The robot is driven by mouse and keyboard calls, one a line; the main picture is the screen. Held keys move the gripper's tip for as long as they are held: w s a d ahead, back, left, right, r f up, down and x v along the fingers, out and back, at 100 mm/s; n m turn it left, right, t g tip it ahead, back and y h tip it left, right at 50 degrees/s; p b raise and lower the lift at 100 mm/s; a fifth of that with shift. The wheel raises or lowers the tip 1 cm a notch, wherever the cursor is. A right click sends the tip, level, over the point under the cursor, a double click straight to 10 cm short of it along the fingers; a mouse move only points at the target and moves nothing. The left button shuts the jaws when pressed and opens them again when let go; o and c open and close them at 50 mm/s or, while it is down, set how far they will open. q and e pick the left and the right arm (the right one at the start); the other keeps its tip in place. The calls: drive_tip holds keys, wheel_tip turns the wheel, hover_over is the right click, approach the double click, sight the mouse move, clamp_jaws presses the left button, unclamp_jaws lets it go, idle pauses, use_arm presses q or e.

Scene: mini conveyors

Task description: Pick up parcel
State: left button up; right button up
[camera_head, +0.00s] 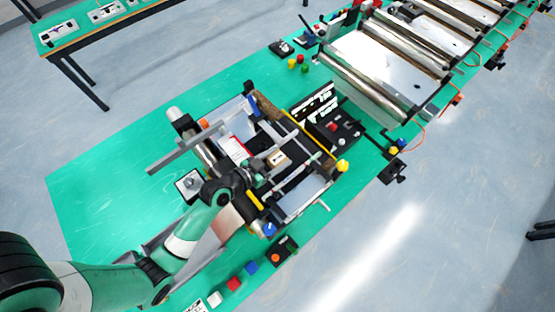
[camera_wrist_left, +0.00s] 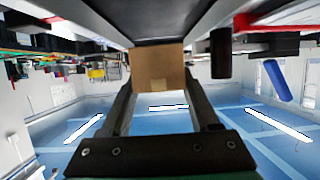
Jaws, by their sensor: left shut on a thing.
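The parcel is a small brown cardboard box (camera_head: 279,159) at the mini conveyor (camera_head: 232,150) in the middle of the green table. In the left wrist view the parcel (camera_wrist_left: 158,68) sits between the two dark fingers of my left gripper (camera_wrist_left: 159,84). My left gripper (camera_head: 271,165) is shut on it, with the arm reaching in from the lower left. Whether the parcel still touches the surface beneath it I cannot tell. My right gripper is not in view.
A larger roller conveyor (camera_head: 375,80) stands at the upper right. Coloured buttons, including a red one (camera_head: 234,284), line the table's front edge. The green table (camera_head: 110,180) is clear at the left. A second table (camera_head: 75,38) stands behind.

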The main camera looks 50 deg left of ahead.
use_arm(q)
drive_tip(key=s+d+r+p, duration=0.1)
drive_tip(key=s+d+r, duration=0.5)
drive_tip(key=d+r, duration=0.3)
drive_tip(key=d, duration=0.3)
drive_tip(key=shift+s+d+r, duration=0.15)
drive_tip(key=shift+r, duration=0.05)
